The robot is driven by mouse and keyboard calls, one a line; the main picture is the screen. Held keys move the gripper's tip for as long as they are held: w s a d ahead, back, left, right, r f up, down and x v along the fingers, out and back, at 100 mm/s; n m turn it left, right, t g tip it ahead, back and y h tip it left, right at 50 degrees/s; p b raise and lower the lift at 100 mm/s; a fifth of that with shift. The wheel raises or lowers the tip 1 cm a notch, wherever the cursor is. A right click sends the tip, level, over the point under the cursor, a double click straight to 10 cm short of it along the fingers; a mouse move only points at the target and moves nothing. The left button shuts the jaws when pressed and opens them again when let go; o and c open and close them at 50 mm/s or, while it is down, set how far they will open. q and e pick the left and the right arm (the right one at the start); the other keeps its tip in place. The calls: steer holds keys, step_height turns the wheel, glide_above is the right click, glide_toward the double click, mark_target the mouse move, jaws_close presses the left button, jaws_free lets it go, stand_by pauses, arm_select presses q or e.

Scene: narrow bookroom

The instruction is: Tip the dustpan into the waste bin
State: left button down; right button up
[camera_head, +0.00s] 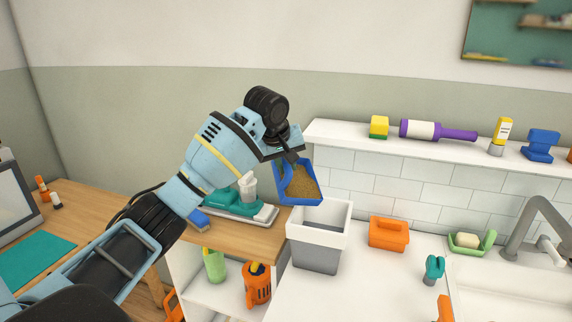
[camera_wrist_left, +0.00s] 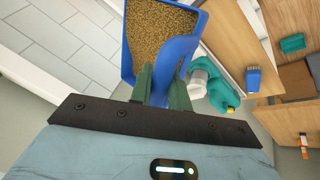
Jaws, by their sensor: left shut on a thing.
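The blue dustpan (camera_head: 312,192) is held in the air, its pan filled with brown grains (camera_head: 301,184). My left gripper (camera_head: 290,157) is shut on the dustpan. The left wrist view shows the gripper's green fingers (camera_wrist_left: 162,88) at the blue dustpan (camera_wrist_left: 181,52), with the grains (camera_wrist_left: 157,28) still lying in it. The waste bin (camera_head: 318,258), grey below with a white upper part, stands on the white counter. In the head view the dustpan appears just above the bin's back left rim. The bin's floor is hidden. My right gripper is not in view.
A teal dispenser (camera_head: 234,203) and a blue brush (camera_head: 199,218) are on the wooden top left of the bin. An orange box (camera_head: 389,233) stands right of it. A shelf (camera_head: 350,137) with several items runs behind. The sink (camera_head: 510,285) is at right.

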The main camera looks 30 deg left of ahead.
arm_select(q)
steer(key=shift+s+d+r+m+y, duration=0.15)
steer(key=shift+d+r+y, duration=0.15)
steer(key=shift+d+y, duration=0.2)
steer(key=shift+w+d+r+m+y, duration=0.15)
steer(key=shift+d+r+y, duration=0.15)
steer(key=shift+d+y, duration=0.15)
stand_by(1.0)
steer(key=shift+s+d+r, duration=0.1)
steer(key=shift+d, duration=0.1)
steer(key=shift+d+y, duration=0.1)
steer(key=shift+y, duration=0.15)
steer(key=shift+d+r+t, duration=0.15)
steer(key=shift+d+t, duration=0.15)
steer(key=shift+d+y, duration=0.1)
steer(key=shift+y, duration=0.2)
stand_by(0.4)
steer(key=shift+s+d+r+y, duration=0.1)
steer(key=shift+d+y, duration=0.15)
steer(key=shift+y, duration=0.05)
steer(key=shift+d+m, duration=0.2)
steer(key=shift+m, duration=0.1)
steer(key=shift+d+r+y, duration=0.1)
steer(key=shift+d+y, duration=0.15)
steer(key=shift+y, duration=0.15)
